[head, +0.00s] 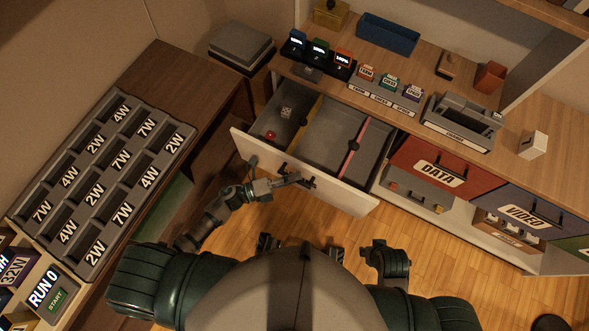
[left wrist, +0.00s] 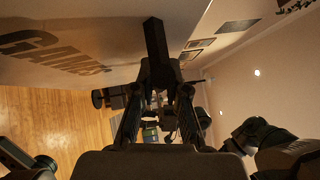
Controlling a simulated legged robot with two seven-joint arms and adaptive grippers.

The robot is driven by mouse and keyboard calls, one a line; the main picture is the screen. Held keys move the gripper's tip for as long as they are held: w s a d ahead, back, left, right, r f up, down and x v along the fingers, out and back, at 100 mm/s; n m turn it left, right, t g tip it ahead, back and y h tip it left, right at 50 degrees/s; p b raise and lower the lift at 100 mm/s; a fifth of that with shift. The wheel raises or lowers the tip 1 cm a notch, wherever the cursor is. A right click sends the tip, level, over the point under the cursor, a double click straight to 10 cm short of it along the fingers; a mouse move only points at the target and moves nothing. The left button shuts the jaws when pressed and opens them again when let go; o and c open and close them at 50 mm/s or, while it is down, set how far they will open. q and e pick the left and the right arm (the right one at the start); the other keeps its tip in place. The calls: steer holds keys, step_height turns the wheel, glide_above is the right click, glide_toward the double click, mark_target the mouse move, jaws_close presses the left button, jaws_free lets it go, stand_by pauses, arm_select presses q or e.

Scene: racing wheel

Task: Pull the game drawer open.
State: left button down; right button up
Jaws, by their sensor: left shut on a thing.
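The game drawer (head: 330,135) stands pulled out from the cabinet in the head view, its grey inside showing. Its pale front panel (head: 345,195) faces me, and the left wrist view shows the word GAMES on that panel (left wrist: 50,50). A dark handle (head: 309,183) sits on the front. My left gripper (head: 292,180) is shut on this handle; the dark bar (left wrist: 156,40) also shows between the fingers in the left wrist view. A dark part of my right arm (head: 387,262) shows low in the head view, but I cannot make out its fingers.
The drawer holds a die (head: 286,112), a red piece (head: 271,135), a yellow divider (head: 304,125) and a pink divider (head: 360,140). A red DATA front (head: 430,168) is to the right. A slotted tray (head: 100,185) stands left. The wood floor (head: 420,260) is clear.

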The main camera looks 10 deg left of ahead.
arm_select(q)
steer(key=shift+s+d+f, duration=0.15)
steer(key=shift+s+f, duration=0.05)
steer(key=shift+f, duration=0.1)
steer(key=c, duration=1.3)
jaws_free()
steer(key=shift+o, duration=0.6)
steer(key=shift+w+d+r, duration=0.1)
steer(key=shift+w+r, duration=0.05)
steer(key=v, duration=1.2)
